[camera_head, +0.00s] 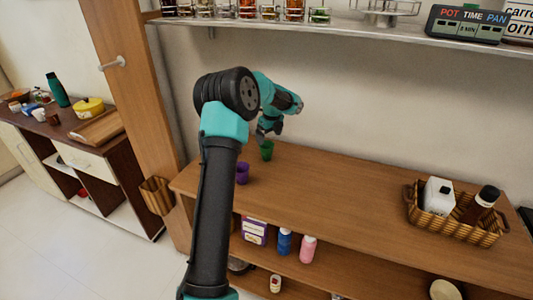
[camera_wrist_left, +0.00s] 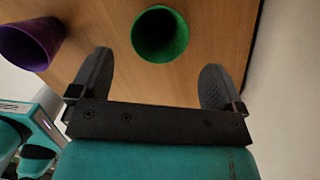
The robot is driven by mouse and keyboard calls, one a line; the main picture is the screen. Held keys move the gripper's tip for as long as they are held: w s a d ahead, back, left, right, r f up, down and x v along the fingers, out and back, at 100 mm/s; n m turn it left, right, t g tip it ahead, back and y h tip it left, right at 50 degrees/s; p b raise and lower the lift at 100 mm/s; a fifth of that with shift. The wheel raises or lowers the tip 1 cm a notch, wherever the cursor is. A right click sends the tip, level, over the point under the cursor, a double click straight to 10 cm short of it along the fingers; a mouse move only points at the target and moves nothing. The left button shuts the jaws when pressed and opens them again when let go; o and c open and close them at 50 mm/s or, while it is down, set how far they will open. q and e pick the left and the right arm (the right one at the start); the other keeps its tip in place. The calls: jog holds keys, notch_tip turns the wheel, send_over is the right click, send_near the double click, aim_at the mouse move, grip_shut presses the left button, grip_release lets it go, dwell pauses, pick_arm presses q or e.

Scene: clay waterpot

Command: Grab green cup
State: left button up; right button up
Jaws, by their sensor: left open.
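The green cup (camera_head: 267,151) stands on the wooden counter near the wall in the head view, just below my left gripper (camera_head: 268,133). In the left wrist view the green cup (camera_wrist_left: 160,34) is seen from above, its open mouth facing the camera. My left gripper (camera_wrist_left: 157,80) is open, with one dark finger on each side of the gap. The cup lies ahead of the gap, roughly centred, and neither finger appears to touch it. My right gripper is in neither view.
A purple cup (camera_head: 242,173) stands close by, left of the green cup, and also shows in the left wrist view (camera_wrist_left: 30,42). The wall is just behind. A wicker basket (camera_head: 455,219) with bottles stands at right. The counter (camera_head: 340,195) between is clear.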

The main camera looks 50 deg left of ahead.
aim_at(267, 144)
pick_arm(q)
jog(key=shift+f, duration=0.45)
jog(key=shift+a+f, duration=0.2)
jog(key=shift+f, duration=0.65)
jog(key=shift+a+f, duration=0.25)
jog(key=shift+f, duration=0.6)
jog(key=shift+a+f, duration=0.2)
jog(key=shift+f, duration=0.65)
jog(key=c, duration=1)
jog(key=shift+o, duration=0.2)
jog(key=shift+r, duration=0.2)
